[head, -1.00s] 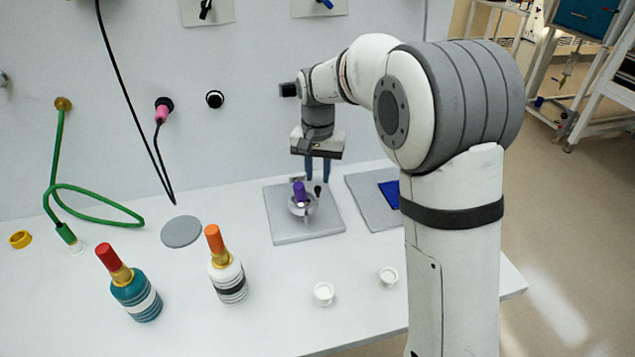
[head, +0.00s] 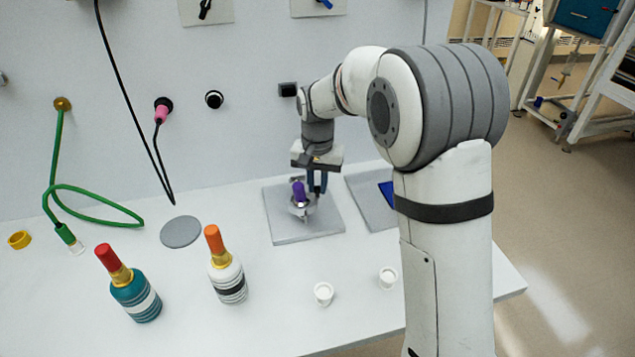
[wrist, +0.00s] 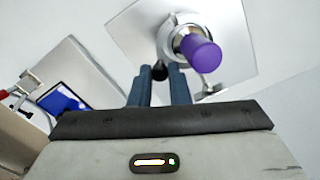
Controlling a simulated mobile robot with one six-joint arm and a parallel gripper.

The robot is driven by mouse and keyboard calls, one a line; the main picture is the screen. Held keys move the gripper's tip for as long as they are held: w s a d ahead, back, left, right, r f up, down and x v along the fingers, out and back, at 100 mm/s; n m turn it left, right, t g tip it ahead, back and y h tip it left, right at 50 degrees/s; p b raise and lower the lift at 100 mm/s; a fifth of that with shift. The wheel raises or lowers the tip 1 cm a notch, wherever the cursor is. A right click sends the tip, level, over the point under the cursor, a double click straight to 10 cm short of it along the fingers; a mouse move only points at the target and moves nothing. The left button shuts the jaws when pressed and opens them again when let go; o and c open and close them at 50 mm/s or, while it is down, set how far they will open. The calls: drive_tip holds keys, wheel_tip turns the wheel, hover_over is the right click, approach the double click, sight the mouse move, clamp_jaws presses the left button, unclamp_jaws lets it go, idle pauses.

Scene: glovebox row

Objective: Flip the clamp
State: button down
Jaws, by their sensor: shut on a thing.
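The clamp (head: 301,210) is a metal fixture on a grey square plate (head: 282,238). A purple-topped piece (head: 298,192) stands in its middle. In the wrist view, the purple top (wrist: 203,54) rises from the round metal body, and the clamp's black knob (wrist: 160,71) shows at the fingertips. My gripper (head: 317,190) is lowered just right of the purple piece, its blue fingers shut on the knob. In the wrist view my gripper (wrist: 160,75) has a finger on either side of the knob. The clamp's lever is mostly hidden.
A second grey plate with a blue patch (head: 386,190) lies to the right. Two bottles, teal (head: 136,296) and white (head: 228,280), and two small white cups (head: 323,293) (head: 388,277) stand in front. A grey disc (head: 181,232) and green hose (head: 95,215) lie left.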

sight(316, 187)
drive_tip(key=shift+w+a+n, duration=0.15)
drive_tip(key=shift+a+n, duration=0.05)
drive_tip(key=shift+n, duration=0.5)
drive_tip(key=c, duration=1.6)
unclamp_jaws()
drive_tip(key=shift+c, duration=0.2)
drive_tip(key=shift+r, duration=0.1)
wheel_tip(316, 187, up, 8)
drive_tip(key=shift+f, duration=0.15)
